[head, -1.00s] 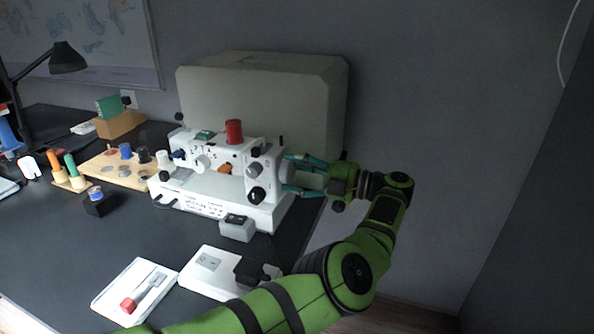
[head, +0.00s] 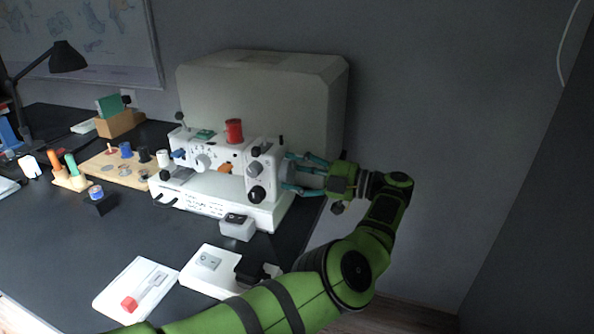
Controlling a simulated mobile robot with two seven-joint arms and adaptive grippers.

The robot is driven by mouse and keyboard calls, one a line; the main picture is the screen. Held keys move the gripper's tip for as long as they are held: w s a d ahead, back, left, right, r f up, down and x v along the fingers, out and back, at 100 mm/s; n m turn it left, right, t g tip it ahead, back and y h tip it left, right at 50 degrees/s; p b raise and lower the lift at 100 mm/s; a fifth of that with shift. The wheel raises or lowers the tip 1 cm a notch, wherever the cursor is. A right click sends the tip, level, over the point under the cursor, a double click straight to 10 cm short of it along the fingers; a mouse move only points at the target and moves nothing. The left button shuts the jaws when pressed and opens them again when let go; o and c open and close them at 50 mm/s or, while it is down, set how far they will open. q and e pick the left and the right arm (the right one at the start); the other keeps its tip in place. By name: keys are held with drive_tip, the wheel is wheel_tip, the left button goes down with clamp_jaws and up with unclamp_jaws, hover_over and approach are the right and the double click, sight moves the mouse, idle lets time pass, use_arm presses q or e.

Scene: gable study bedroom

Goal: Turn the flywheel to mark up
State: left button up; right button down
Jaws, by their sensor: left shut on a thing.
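The white sewing machine (head: 210,192) stands on the dark desk, with a red thread spool (head: 234,131) on top and dark dials on its right end. The grey flywheel (head: 285,171) is at the machine's right end, mostly hidden behind the fingers. My left gripper (head: 293,173) reaches it from the right, its teal fingers shut on the flywheel, one above the other. The mark on the flywheel cannot be made out. My right gripper is not in view.
A big beige case (head: 262,95) stands close behind the machine. A small grey box (head: 237,227), a white switch plate (head: 210,270) and a plate with a red-handled lever (head: 135,292) lie in front. A spool board (head: 118,168) is left.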

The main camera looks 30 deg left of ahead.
use_arm(q)
drive_tip(key=shift+f+m, duration=0.3)
drive_tip(key=shift+f, duration=0.15)
idle(1.5)
drive_tip(key=o, duration=1.1)
drive_tip(key=shift+w, duration=0.15)
drive_tip(key=shift+r, duration=0.1)
wheel_tip(320, 180, up, 10)
